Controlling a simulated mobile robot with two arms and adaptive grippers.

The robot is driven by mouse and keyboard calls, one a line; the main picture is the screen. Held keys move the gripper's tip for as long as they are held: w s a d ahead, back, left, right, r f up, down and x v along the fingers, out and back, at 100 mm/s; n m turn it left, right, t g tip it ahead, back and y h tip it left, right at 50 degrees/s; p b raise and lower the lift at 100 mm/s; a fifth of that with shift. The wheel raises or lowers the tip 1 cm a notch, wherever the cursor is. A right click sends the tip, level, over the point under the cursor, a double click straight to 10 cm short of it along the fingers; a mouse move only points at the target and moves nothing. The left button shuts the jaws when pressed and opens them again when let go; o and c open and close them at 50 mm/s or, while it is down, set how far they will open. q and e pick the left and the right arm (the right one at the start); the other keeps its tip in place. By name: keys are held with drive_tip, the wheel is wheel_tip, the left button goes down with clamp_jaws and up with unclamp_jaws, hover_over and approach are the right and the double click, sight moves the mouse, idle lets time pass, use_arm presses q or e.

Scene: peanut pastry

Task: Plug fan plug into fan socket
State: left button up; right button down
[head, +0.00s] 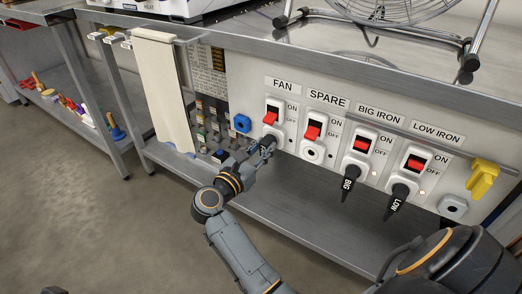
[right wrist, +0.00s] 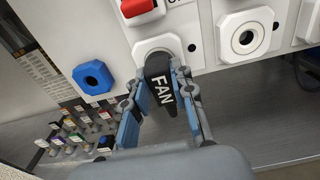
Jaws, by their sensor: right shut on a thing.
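My right gripper (right wrist: 161,98) is shut on the black fan plug (right wrist: 160,83), with a finger on each side and the white word FAN showing. The plug's top end overlaps the round white fan socket (right wrist: 157,43), below the fan's red switch (right wrist: 141,7). How deep the plug sits in it is hidden. In the head view my right gripper (head: 262,150) is at the panel under the FAN label (head: 282,84) and covers most of the plug. My left gripper does not show clearly; only a small dark piece is at the bottom left edge.
The empty spare socket (right wrist: 242,39) is to the right. The big iron plug (head: 349,182) and low iron plug (head: 395,199) are in their sockets further right. A blue socket (right wrist: 93,77) is to the left. A metal shelf (head: 320,200) lies below; a yellow item (head: 482,177) hangs right.

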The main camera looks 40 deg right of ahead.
drive_tip(key=shift+w+d, duration=0.15)
drive_tip(key=shift+d, duration=0.2)
drive_tip(key=c, duration=1)
unclamp_jaws()
drive_tip(key=shift+c, duration=0.2)
drive_tip(key=shift+a, duration=0.1)
